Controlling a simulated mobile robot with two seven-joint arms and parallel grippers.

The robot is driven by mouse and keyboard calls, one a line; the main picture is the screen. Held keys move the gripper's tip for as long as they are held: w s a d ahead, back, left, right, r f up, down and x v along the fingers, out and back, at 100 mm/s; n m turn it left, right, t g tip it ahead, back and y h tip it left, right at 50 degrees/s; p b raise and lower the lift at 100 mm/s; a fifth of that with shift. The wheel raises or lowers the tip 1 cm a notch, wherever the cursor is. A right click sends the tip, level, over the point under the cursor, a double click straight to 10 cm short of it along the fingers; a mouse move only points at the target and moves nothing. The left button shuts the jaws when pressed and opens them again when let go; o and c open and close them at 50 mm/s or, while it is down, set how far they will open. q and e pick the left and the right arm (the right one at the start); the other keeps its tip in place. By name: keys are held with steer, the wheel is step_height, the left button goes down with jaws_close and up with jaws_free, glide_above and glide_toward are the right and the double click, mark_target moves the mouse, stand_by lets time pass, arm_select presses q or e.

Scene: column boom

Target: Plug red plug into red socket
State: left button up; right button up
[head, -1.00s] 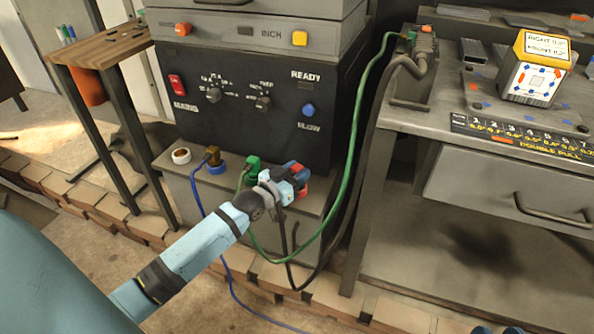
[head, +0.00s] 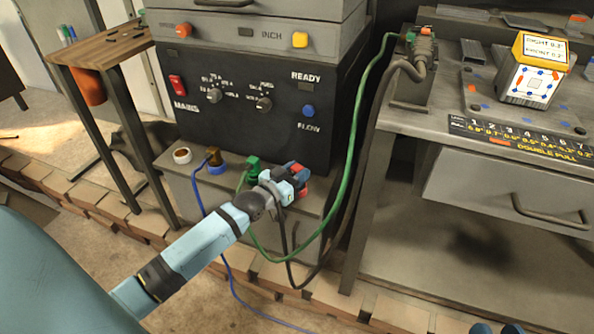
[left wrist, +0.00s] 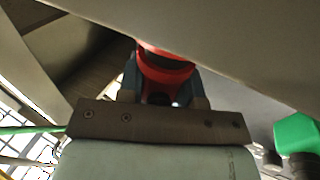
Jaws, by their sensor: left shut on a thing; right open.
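My left gripper (head: 291,177) is shut on the red plug (head: 297,168), above the right end of the grey ledge under the control box. A dark cable hangs below the gripper. The red socket (head: 302,191) shows as a small red part just below the fingers, mostly hidden by them. In the left wrist view the red plug (left wrist: 165,72) is between the two fingers, close to a grey surface. I cannot tell whether the plug is in the socket or just above it. My right gripper (head: 497,329) barely shows at the bottom edge, its tips apart.
A green cable (head: 350,150) loops right of the gripper. A workbench (head: 400,119) stands at the right.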

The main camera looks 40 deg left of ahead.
arm_select(q)
steer(key=shift+f, duration=0.55)
stand_by(0.4)
steer(key=o, duration=0.7)
steer(key=shift+c, duration=0.2)
steer(key=shift+s+a+p, duration=0.2)
steer(key=shift+s+p, duration=0.35)
steer(key=shift+s, duration=0.55)
steer(key=shift+s+a+p, duration=0.15)
steer(key=shift+s+p, duration=0.4)
steer(key=shift+s, duration=0.55)
steer(key=s+a+p, duration=0.1)
steer(key=s+p, duration=0.2)
steer(key=s, duration=0.3)
steer(key=shift+s, duration=0.25)
